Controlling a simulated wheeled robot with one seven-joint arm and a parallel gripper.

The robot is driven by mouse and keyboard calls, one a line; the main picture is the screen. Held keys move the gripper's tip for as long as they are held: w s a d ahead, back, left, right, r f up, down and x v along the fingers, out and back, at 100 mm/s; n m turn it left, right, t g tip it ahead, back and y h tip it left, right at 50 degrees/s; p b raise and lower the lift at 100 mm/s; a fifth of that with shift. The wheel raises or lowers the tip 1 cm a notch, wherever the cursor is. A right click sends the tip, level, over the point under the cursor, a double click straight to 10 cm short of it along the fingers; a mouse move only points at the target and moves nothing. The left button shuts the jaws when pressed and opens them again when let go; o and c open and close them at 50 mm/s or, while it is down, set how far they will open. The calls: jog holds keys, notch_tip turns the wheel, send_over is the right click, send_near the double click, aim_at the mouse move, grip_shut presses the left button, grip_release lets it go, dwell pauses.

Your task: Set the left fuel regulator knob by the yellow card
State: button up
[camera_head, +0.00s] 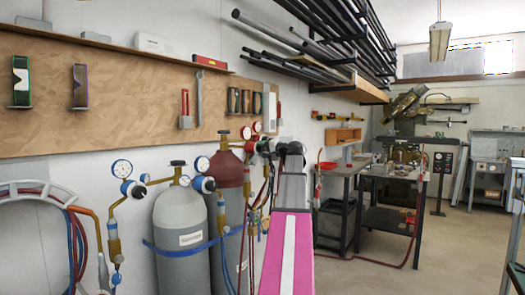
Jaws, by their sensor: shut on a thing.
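A maroon gas cylinder (229,170) stands against the wall with a regulator and red-rimmed gauges (246,132) at its top. My arm reaches in from the bottom centre, pink with a white stripe. My gripper (272,146) is at its far end, beside the regulator and to the right of the maroon cylinder's top. It is shut on the regulator knob (263,146), which is small and partly covered by the fingers. The knob's setting cannot be read. I cannot make out a yellow card clearly.
A grey cylinder (181,220) with blue-knobbed regulators stands left of the maroon one, held by a blue strap. Hoses hang around both cylinders and below my gripper. Dark workbenches (340,185) stand to the right. The floor (450,245) at right is clear.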

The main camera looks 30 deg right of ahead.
jog(key=m, duration=0.5)
jog(key=shift+m, duration=0.3)
jog(key=m, duration=0.5)
jog(key=shift+m, duration=0.7)
jog(key=o, duration=0.9)
jog(key=shift+o, duration=0.2)
jog(key=v, duration=1)
jog(key=shift+s+d, duration=0.2)
jog(key=shift+s, duration=0.15)
jog(key=shift+f, duration=0.1)
jog(key=shift+s, duration=0.1)
